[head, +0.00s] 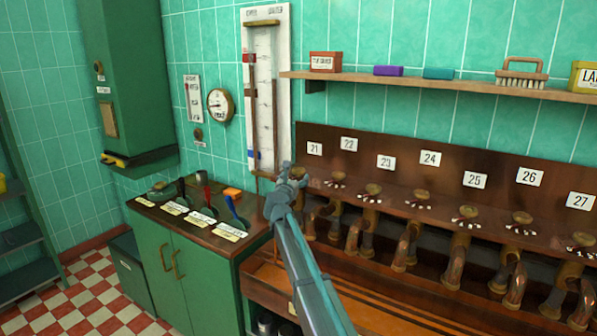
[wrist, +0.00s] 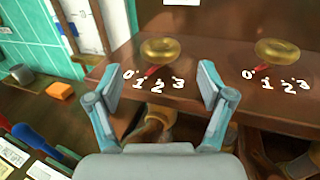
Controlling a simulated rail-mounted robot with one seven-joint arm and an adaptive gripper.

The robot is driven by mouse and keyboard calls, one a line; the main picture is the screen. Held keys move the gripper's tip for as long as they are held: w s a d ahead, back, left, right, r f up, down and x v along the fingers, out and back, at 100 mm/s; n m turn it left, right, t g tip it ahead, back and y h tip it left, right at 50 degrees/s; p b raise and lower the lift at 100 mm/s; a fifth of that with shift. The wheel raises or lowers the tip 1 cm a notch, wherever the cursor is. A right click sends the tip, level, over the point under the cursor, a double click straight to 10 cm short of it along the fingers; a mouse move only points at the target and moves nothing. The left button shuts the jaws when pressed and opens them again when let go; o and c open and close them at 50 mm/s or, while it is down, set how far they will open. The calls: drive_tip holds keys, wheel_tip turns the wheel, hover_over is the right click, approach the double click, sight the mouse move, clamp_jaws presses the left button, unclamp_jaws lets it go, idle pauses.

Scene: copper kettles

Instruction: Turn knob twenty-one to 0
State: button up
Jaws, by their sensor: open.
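Knob twenty-one (wrist: 160,48) is a round brass knob on the brown ledge. Its red pointer points down and left, seemingly toward the 1 on the white 0 to 3 scale (wrist: 158,86); the exact setting is hard to tell. My gripper (wrist: 207,88) is open and empty, its fingers either side of the scale and apart from the knob, on the near side of it. In the head view my gripper (head: 290,175) covers the knob under the card marked 21 (head: 314,148).
The neighbouring knob (wrist: 277,50), under card 22 (head: 349,143), stands close on the right. More numbered knobs and copper spouts (head: 403,245) run to the right. A shelf (head: 430,84) hangs above. A green cabinet (head: 190,270) with coloured-handled tools stands left.

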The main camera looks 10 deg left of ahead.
sight(297, 174)
drive_tip(key=w, duration=0.4)
drive_tip(key=w+d+p, duration=0.1)
drive_tip(key=w, duration=0.2)
drive_tip(key=shift+s, duration=0.1)
drive_tip(key=shift+a, duration=0.1)
drive_tip(key=c, duration=1.2)
drive_tip(key=shift+f, duration=0.1)
